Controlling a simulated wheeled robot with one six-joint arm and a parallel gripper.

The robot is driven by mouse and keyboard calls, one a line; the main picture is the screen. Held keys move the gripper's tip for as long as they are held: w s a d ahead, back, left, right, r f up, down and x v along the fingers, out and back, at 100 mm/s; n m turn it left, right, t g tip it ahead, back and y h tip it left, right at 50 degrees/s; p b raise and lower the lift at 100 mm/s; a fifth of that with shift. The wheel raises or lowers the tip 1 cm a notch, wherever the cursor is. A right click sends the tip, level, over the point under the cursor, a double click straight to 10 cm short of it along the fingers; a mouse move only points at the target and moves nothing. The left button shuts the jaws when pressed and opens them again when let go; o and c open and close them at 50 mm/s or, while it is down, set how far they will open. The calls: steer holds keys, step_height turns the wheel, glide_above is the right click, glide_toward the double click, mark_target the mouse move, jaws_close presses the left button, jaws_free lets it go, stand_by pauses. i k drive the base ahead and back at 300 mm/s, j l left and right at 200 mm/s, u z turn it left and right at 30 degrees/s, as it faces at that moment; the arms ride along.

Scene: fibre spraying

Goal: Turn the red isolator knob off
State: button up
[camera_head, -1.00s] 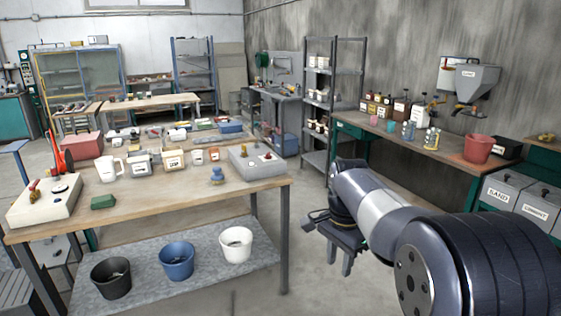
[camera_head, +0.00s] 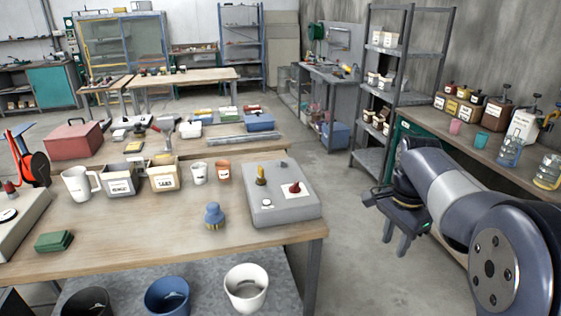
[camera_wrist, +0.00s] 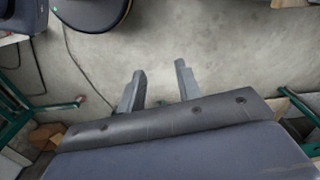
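A grey control box (camera_head: 284,212) lies on the right end of the near wooden table in the head view. On its top are a red knob (camera_head: 294,189) on a white plate, a yellow-based knob or lever (camera_head: 261,175) and a small white round part. The red knob's exact setting is too small to tell. My gripper (camera_head: 395,242) hangs to the right of the table, over the floor and apart from the box. In the wrist view my gripper's two fingers (camera_wrist: 160,86) stand apart with only bare floor between them; the box does not show there.
A blue-handled brush (camera_head: 214,216) stands left of the box, with cups and labelled tubs behind it. Buckets (camera_head: 245,288) stand on the lower shelf. A shelf rack (camera_head: 372,160) and a bench with bottles stand at the right. Floor between table and rack is free.

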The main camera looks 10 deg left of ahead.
mark_target(295, 188)
steer(key=i+l+u, duration=0.2)
steer(key=i+u, duration=0.25)
steer(key=i+l+u, duration=0.95)
steer(key=l, duration=0.1)
